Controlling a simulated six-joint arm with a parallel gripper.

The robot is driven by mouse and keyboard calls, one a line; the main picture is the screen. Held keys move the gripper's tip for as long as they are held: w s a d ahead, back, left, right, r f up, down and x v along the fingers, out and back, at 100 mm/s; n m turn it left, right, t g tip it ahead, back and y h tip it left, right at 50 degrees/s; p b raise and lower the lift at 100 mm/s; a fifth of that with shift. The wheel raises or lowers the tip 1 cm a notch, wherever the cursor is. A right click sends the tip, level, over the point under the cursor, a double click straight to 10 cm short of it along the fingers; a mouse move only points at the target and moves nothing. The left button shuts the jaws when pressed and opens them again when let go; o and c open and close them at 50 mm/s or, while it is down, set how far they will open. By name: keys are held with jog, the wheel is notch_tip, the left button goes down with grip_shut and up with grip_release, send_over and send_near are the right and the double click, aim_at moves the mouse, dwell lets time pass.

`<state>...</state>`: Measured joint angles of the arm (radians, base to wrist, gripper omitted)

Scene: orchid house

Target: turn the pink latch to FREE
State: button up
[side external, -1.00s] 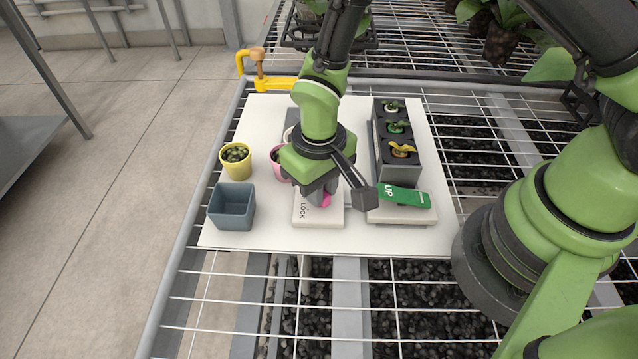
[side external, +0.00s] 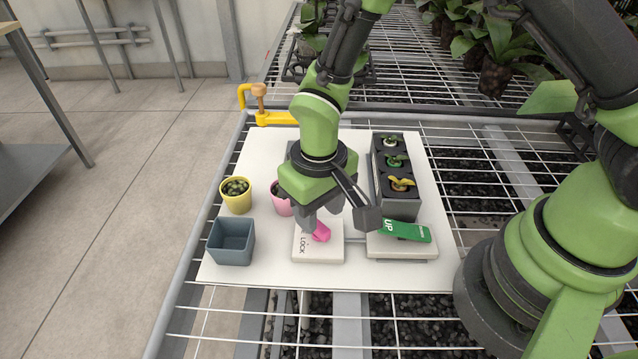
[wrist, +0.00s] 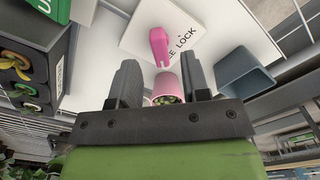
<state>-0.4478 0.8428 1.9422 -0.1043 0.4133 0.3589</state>
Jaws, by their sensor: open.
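The pink latch (side external: 321,233) sits on a white plate (side external: 330,252) with the word LOCK on its left part. My gripper (side external: 318,214) is above the latch, its jaws pointing down and partly hiding the latch's back end. In the wrist view the latch (wrist: 159,46) shows clear of the fingers, beyond and between the fingertips of my open gripper (wrist: 161,63). Nothing is between the jaws. Beside the latch the plate (wrist: 140,35) shows LOCK and a lone E; the rest of that other word is hidden. I cannot tell exactly which mark the latch points to.
A blue-grey pot (side external: 232,243), a yellow pot (side external: 237,203) and a pink pot (side external: 281,206) stand left. A yellow clamp (side external: 268,117) grips the back edge.

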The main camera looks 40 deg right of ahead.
notch_tip(320, 180, up, 7)
dwell(0.3)
notch_tip(320, 180, up, 7)
jog(key=m+t+y, duration=0.1)
jog(key=t, duration=0.1)
send_over(319, 225)
jog(key=d, duration=0.3)
jog(key=s+d+r+m+t, duration=0.1)
jog(key=s+d+r+t, duration=0.1)
jog(key=s+r, duration=0.3)
jog(key=s+d+r+m+t+y, duration=0.1)
jog(key=s+d+r+t, duration=0.2)
jog(key=s+d+r, duration=0.2)
jog(key=s+r, duration=0.1)
jog(key=s, duration=0.1)
jog(key=shift+s+d+r+m, duration=0.2)
jog(key=shift+s+r+m, duration=0.05)
jog(key=shift+s+m, duration=0.15)
